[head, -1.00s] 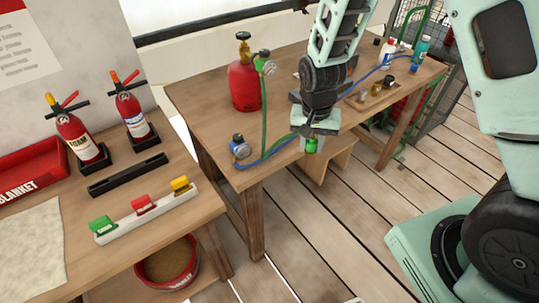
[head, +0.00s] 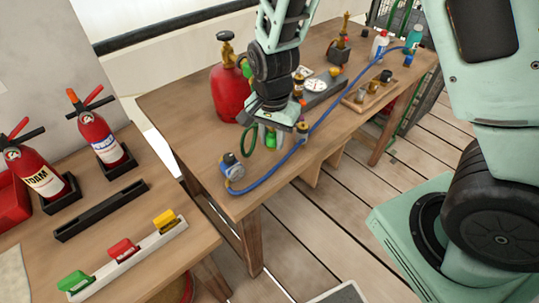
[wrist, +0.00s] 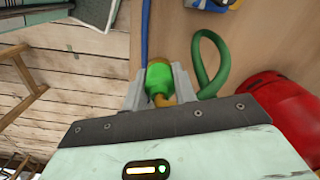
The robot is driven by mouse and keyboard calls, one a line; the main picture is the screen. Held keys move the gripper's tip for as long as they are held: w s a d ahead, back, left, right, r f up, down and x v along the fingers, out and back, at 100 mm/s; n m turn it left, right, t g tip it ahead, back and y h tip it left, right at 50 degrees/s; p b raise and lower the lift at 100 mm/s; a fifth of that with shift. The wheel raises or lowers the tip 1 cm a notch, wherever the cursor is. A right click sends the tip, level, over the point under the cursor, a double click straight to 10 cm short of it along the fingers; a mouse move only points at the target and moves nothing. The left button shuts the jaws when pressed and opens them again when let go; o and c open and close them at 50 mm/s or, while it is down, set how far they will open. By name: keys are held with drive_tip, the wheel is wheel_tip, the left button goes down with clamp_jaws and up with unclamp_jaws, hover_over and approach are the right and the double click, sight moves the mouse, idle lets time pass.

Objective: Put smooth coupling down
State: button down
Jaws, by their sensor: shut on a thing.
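My gripper (wrist: 159,78) is shut on a smooth green coupling (wrist: 159,76) with a brass-coloured end, seen between the two fingers in the wrist view. In the head view my gripper (head: 271,138) points down over the front part of the wooden workbench (head: 190,115), in front of the red cylinder. A green hose (wrist: 211,62) curves beside the right finger in the wrist view.
A red cylinder (head: 230,92) stands behind my gripper. A wooden tray (head: 372,96) is to the right. Bare bench lies left of the gauge.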

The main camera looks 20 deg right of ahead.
sight(272, 131)
drive_tip(key=shift+f, duration=3.5)
drive_tip(key=shift+f, duration=0.1)
drive_tip(key=c, duration=1.1)
unclamp_jaws()
wheel_tip(272, 131, up, 12)
drive_tip(key=shift+r, duration=0.1)
drive_tip(key=s+a+r+n, duration=0.2)
drive_tip(key=s+r+n, duration=0.1)
drive_tip(key=s+n, duration=0.3)
drive_tip(key=s+a+r+n, duration=0.2)
drive_tip(key=s+r+n, duration=0.1)
drive_tip(key=s+n, duration=0.2)
drive_tip(key=s+a+r+n, duration=0.2)
drive_tip(key=s+n, duration=0.4)
drive_tip(key=s, duration=0.3)
drive_tip(key=shift+a+r+n+y, duration=0.1)
drive_tip(key=shift+r+n+y, duration=0.2)
drive_tip(key=shift+r, duration=0.25)
